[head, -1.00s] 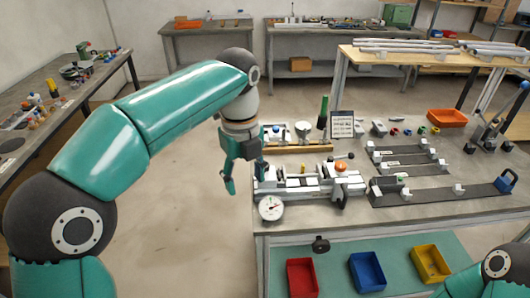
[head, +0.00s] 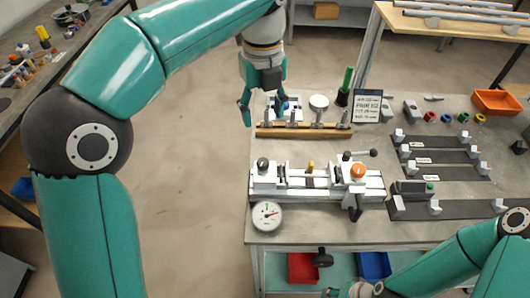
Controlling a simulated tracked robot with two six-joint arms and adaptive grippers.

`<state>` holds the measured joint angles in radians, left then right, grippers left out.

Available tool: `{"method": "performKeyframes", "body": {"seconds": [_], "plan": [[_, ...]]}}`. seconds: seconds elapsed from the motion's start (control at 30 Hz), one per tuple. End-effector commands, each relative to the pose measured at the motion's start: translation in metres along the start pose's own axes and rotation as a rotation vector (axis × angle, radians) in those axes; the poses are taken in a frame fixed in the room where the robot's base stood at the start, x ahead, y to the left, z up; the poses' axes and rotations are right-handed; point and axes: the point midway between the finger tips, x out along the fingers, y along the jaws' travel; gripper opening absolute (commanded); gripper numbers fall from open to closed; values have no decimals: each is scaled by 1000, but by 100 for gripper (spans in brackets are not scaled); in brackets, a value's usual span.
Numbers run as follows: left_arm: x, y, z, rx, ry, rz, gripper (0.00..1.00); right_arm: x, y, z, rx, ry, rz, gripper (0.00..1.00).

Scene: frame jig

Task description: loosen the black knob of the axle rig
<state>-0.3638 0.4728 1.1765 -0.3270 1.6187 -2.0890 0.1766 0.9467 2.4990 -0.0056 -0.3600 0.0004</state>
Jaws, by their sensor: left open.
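The rig (head: 318,181), a long white-and-grey fixture, lies along the front of the bench. It has a round black knob (head: 263,163) on its left block, an orange knob (head: 358,170) toward its right, a black-tipped lever and a dark handle (head: 355,208) at its front. A round dial gauge (head: 266,215) stands at its left front corner. I cannot tell for sure which black part is the task's knob. My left gripper (head: 262,112) is open and empty, fingers down, behind and above the rig's left end. My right gripper (head: 350,290) is cut by the bottom edge; its jaws are unclear.
A wooden rack (head: 300,131) with upright tools stands behind the rig. A green-handled tool (head: 346,82) and a dark sign (head: 367,106) are behind it. Dark rails (head: 455,208) lie to the right. Red (head: 302,268) and blue bins sit below the bench. Open floor lies left.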

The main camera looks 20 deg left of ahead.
Motion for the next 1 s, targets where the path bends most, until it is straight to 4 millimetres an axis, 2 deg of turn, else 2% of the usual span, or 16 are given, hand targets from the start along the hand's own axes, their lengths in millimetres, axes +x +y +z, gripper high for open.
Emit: {"method": "performKeyframes", "body": {"seconds": [0.23, 0.6, 0.8, 1.0], "plan": [[48, 2, 0, -1, 3, 4, 58, 8, 3, 0, 0, 0, 0, 40], [123, 1, 0, 0, 3, 3, 58, 9, 3, 0, 0, 0, 0, 40], [148, 0, 0, 0, 2, 2, 58, 9, 3, 0, 0, 0, 0, 40], [155, -1, 0, 1, 0, 0, 58, 9, 3, 0, 0, 0, 0, 40]]}}
